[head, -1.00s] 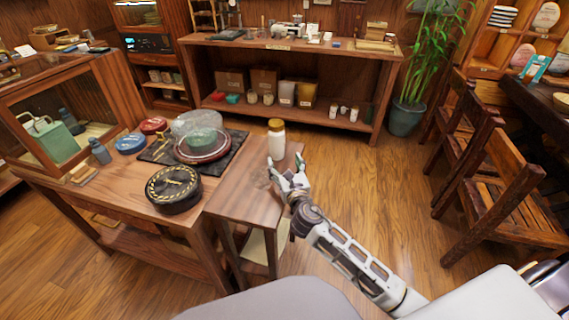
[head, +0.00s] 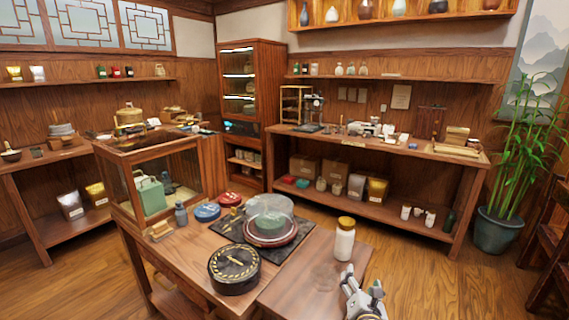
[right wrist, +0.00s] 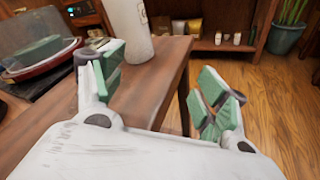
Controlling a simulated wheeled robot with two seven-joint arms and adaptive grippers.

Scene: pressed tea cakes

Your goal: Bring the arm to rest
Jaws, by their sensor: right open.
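My right gripper (head: 364,296) shows at the bottom of the head view, at the front right edge of the small side table (head: 322,262). In the right wrist view its green-padded fingers (right wrist: 160,92) are spread apart with nothing between them. A white jar with a yellow lid (head: 345,240) stands upright on the side table beyond the gripper, apart from it. The jar's lower part also shows in the right wrist view (right wrist: 128,28), past the left finger. My left gripper is not in view.
A black round tin (head: 234,270) and a clear dome over a green tea cake (head: 270,216) are on the wooden table to the left. A glass case (head: 180,165) stands behind. A potted bamboo (head: 498,234) is at the right. Open floor lies right of the side table.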

